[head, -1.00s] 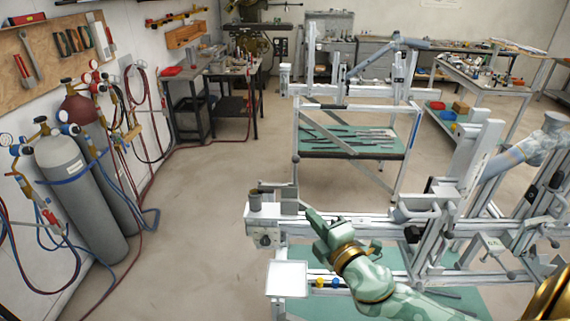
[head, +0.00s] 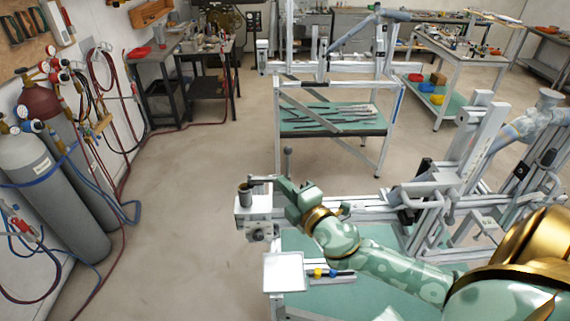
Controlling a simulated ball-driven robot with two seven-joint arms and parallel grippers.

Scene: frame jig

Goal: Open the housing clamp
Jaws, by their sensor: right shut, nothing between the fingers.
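The frame jig (head: 400,214) stands at the lower centre and right. At its left end is a pale housing block (head: 256,217) with a short dark cylinder (head: 245,195) on top; I take this for the housing clamp, but its jaw state is too small to tell. My right gripper (head: 264,181) reaches in from the right, shut and empty, its tips just above and right of the dark cylinder. I cannot tell whether they touch. The gripper hides part of the jig rail behind it. A thin upright lever with a dark knob (head: 288,152) stands behind the gripper. My left gripper is out of view.
A white square plate (head: 284,272) projects in front of the block, with yellow and blue knobs (head: 318,273) beside it. A second frame (head: 330,105) with a green shelf stands behind. Gas cylinders (head: 45,180) stand at left. The floor between them and the jig is clear.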

